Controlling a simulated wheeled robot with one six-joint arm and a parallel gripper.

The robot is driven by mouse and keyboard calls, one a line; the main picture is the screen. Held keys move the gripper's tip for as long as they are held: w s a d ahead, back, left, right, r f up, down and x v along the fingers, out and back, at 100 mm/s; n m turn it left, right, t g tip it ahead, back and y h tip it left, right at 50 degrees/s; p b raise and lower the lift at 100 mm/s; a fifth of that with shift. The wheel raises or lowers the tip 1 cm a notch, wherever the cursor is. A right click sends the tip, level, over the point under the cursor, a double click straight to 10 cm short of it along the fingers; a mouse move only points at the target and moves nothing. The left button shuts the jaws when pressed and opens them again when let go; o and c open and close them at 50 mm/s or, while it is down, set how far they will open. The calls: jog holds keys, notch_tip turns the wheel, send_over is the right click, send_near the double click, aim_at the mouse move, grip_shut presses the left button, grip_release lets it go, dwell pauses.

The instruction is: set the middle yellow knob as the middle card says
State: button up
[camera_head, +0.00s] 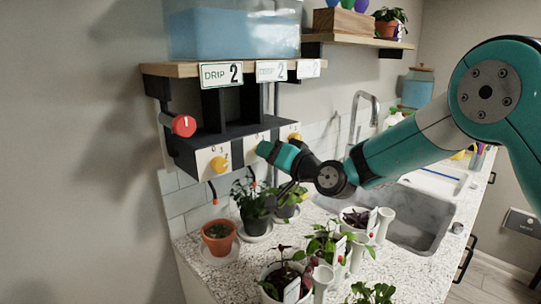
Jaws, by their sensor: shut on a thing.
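The knob's setting cannot be seen. The left yellow knob (218,164) shows on its numbered plate, and the right yellow knob (295,136) shows just right of my gripper.
A red knob (184,125) sticks out at the left. A blue water tank (235,35) stands on the shelf above. Potted plants, including a terracotta pot (219,238) and a dark pot (256,222), stand on the counter below my arm. A sink (420,215) lies to the right.

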jog(key=m+p, duration=0.1)
jog(key=m, duration=0.5)
jog(key=shift+m, duration=0.4)
dwell(0.3)
jog(key=o, duration=0.9)
jog(key=shift+o, duration=0.2)
jog(key=b+v, duration=0.7)
jog(key=v, duration=1)
jog(key=shift+s+f, duration=0.15)
jog(key=shift+s, duration=0.25)
